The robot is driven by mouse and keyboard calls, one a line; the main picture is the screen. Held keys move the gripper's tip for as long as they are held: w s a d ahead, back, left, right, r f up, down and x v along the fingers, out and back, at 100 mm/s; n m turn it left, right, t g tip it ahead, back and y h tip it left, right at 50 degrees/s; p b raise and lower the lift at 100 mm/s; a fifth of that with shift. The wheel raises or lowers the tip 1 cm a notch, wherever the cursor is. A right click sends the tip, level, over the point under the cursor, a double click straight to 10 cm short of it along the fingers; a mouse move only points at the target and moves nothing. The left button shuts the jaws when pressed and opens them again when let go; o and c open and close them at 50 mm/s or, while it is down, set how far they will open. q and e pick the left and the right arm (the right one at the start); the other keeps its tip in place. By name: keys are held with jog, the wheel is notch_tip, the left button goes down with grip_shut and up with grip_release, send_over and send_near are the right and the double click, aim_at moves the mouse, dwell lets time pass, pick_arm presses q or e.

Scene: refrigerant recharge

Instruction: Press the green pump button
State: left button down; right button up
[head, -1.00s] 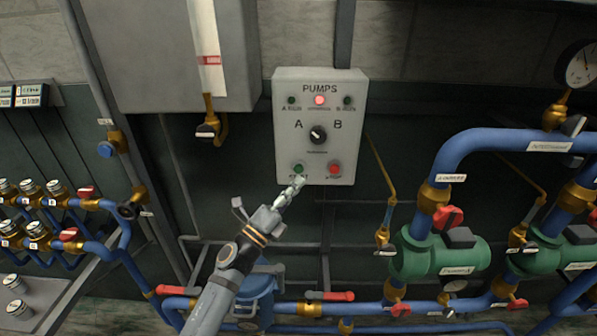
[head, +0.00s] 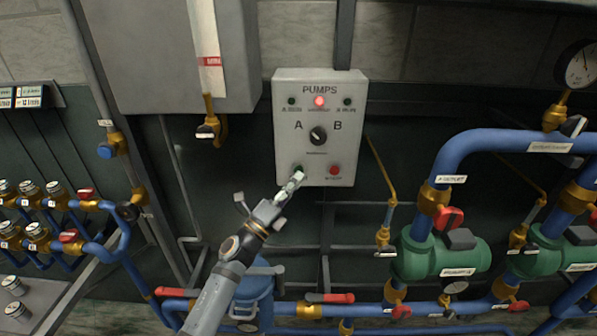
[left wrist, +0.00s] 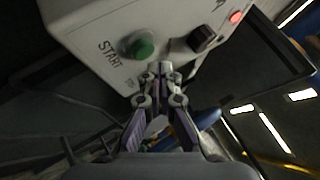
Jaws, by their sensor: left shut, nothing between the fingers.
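The green pump button (left wrist: 141,47) sits beside the word START on the grey PUMPS box. In the head view the green button (head: 297,168) is at the box's lower left, and my fingertips partly cover it. My left gripper (head: 297,178) is shut and empty, with its tips just below the button. In the left wrist view the shut fingertips (left wrist: 160,68) are beside the button, slightly to its lower right. A small gap seems to separate them from the button; I cannot tell how far they are from the panel face. My right gripper is not in view.
The PUMPS box (head: 345,110) also carries a red button (head: 334,170), an A/B selector knob (head: 318,135) and a lit red lamp (head: 319,101). Blue pipes and green pumps (head: 440,258) stand at the right. A yellow-brass valve (head: 207,130) hangs left of the box.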

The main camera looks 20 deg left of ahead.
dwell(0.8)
pick_arm(q)
jog(key=shift+w+a, duration=0.1)
jog(key=shift+w, duration=0.3)
jog(key=shift+w+a, duration=0.15)
jog(key=shift+w, duration=0.3)
dwell(0.5)
jog(key=shift+s, duration=0.15)
jog(key=shift+s+d, duration=0.25)
jog(key=shift+s, duration=0.5)
